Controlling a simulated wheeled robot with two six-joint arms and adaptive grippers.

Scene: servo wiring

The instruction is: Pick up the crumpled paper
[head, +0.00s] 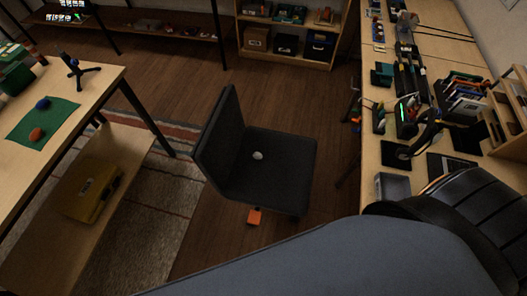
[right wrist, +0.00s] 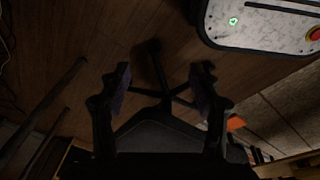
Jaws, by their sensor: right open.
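The crumpled paper (head: 257,155) is a small whitish ball lying on the seat of a black chair (head: 285,160) in the middle of the head view. My right gripper (right wrist: 164,78) shows only in the right wrist view. Its two dark fingers stand wide apart with nothing between them. Beyond them are the dark chair (right wrist: 170,133) and its base on the wooden floor. I cannot make out the paper in that view. My left gripper is in neither view.
An orange block (head: 254,216) lies on the floor by the chair. A table with a green mat (head: 43,120) stands at left. Floor between them is mostly clear.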

